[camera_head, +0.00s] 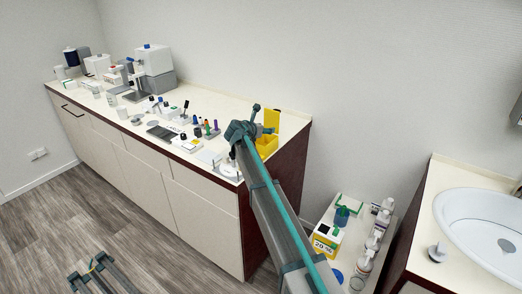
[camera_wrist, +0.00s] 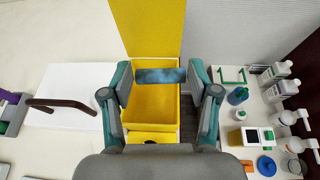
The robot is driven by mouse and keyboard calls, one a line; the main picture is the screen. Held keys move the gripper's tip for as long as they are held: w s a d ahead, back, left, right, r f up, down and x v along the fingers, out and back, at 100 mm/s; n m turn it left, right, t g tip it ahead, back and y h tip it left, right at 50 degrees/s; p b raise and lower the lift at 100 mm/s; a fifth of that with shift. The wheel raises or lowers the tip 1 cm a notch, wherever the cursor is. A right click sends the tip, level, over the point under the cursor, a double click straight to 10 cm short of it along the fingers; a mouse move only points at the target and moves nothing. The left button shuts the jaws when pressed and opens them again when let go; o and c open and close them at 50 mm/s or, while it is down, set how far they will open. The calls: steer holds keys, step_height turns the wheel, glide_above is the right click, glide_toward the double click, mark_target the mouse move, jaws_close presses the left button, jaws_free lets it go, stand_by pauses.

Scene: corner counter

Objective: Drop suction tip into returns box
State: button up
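My gripper (camera_wrist: 160,78) hangs over the open yellow box, its two fingers set well apart. A mottled blue, elongated piece (camera_wrist: 160,76), apparently the suction tip, spans the gap crosswise and seems to touch both fingers. It shows above the back part of the box opening and reaches slightly past the box's right side. The yellow box (camera_wrist: 153,120), apparently the returns box, stands below with its lid raised at the back. In the head view, my gripper (camera_head: 243,130) is beside the yellow box (camera_head: 267,146) at the counter's right end.
A white block with a brown handle (camera_wrist: 72,95) is left of the box. A lower shelf with bottles (camera_head: 368,245) and a yellow-white container (camera_head: 327,240) stands right, beyond the counter edge. Several small tools and devices line the counter to the left.

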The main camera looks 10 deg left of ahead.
steer(key=o, duration=0.4)
steer(key=shift+c, duration=0.2)
steer(key=v, duration=1.2)
